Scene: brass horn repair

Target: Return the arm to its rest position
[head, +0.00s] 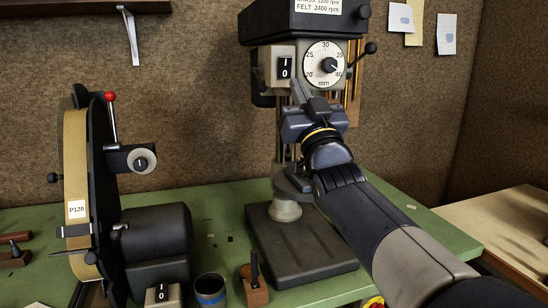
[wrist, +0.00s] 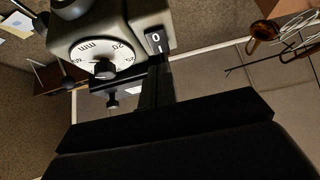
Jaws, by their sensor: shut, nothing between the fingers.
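My arm reaches in from the lower right of the head view, in front of the drill press (head: 322,20). My gripper (head: 299,92) is shut and empty, with its fingertips pointing up just below the press's rocker switch (head: 286,68). In this view the fingertips overlap the press housing; I cannot tell whether they touch it. The depth dial (head: 323,65) is right of the switch. The wrist view shows the dial (wrist: 102,45) and switch (wrist: 155,42) turned over. A large dark shape, not clearly identifiable, fills its lower part.
A belt sander (head: 78,180) with a red-knobbed lever stands at the left on the green bench (head: 415,212). A dark cup (head: 210,289) and a small wooden block (head: 254,290) are at the front. The press base (head: 300,250) lies below my arm. A pale table (head: 510,225) is at the right.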

